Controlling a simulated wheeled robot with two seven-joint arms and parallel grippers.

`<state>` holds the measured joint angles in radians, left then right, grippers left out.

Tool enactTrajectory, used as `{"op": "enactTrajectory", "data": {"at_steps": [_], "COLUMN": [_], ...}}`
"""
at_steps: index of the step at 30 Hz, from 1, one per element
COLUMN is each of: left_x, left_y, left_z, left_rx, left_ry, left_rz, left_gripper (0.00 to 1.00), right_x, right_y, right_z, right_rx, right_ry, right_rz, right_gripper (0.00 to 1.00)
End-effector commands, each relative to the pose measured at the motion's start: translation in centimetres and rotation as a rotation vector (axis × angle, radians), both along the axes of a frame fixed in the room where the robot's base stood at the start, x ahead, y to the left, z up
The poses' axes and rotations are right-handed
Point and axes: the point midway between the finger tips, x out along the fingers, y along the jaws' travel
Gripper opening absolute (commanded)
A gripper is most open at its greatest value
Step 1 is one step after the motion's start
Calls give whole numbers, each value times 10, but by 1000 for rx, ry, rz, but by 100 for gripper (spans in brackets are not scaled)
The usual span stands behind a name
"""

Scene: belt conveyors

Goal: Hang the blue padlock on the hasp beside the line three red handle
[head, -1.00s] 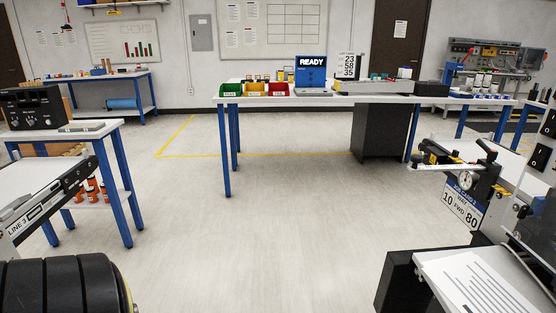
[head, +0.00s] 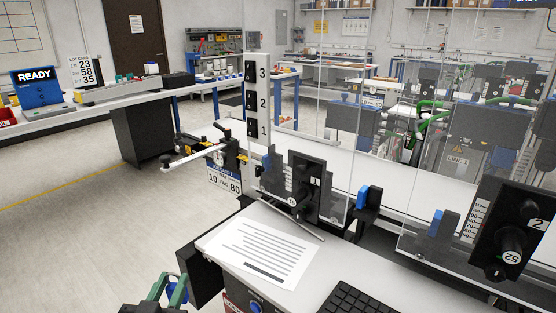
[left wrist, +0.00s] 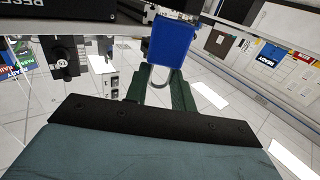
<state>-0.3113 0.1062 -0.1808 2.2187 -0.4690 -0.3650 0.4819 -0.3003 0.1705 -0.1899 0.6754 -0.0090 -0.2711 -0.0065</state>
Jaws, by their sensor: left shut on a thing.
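The blue padlock (left wrist: 172,45) shows large in the left wrist view, with its blue body beyond my fingertips and its grey shackle toward them. My left gripper (left wrist: 160,82) has green fingers shut on the shackle. In the head view, my left gripper (head: 172,286) is low at the bottom edge, in front of the white desk, with a little blue showing between its fingers. I cannot make out the hasp or the line three red handle in either view. My right gripper is not in view.
A white desk (head: 215,240) with a printed sheet (head: 262,252) and black keyboard (head: 352,300) is close ahead. Clear panels, black dial boxes (head: 305,185) and a pillar numbered 1 to 3 (head: 258,100) stand behind it. Open floor (head: 80,240) lies left.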

Motion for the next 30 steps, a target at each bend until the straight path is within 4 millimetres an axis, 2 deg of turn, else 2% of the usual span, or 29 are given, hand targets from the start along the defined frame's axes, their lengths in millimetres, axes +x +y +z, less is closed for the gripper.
{"op": "enactTrajectory", "data": {"at_steps": [4,23,27,30], "left_x": [1,0,-1,-5], "left_y": [5,5,-2,-11], "left_z": [8,6,-8,-29], "left_rx": [-2,2,7,13], "left_ry": [0,0,3,6], "left_rz": [43,37,-26,-119], "left_gripper": [0,0,0,0], "right_x": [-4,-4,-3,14], "right_y": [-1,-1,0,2], "right_z": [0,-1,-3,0], "right_rx": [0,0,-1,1], "right_ry": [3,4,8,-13], "right_rz": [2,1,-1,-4], "right_gripper": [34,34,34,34]}}
